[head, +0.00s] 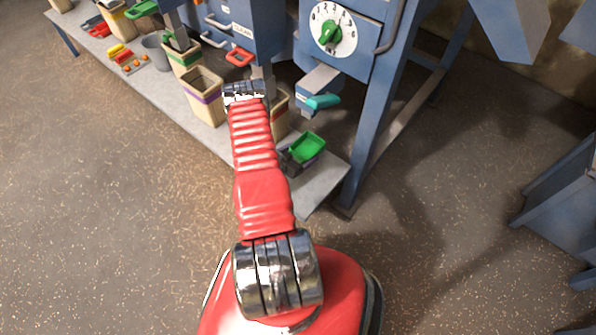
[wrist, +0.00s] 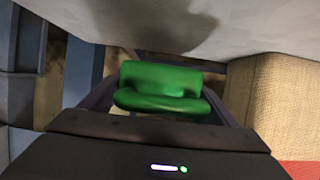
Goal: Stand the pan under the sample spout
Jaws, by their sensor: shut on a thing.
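The green pan (head: 307,148) is at the near right end of the long grey shelf, in front of the blue machine. My gripper (head: 287,161) is shut on it from the left, partly hidden behind my red arm. In the wrist view the pan (wrist: 160,88) sits between my two dark fingers (wrist: 165,100). The grey sample spout (head: 316,82), with a teal handle (head: 323,102), sticks out of the machine above the pan in the picture. I cannot tell whether the pan touches the shelf or is directly below the spout mouth.
The shelf (head: 322,183) holds several tan buckets, one with a purple band (head: 203,96) left of my arm. Another tan bucket (head: 280,103) is partly behind my arm, close to the gripper. A blue leg (head: 372,150) stands right of the pan. A numbered dial (head: 331,31) is above.

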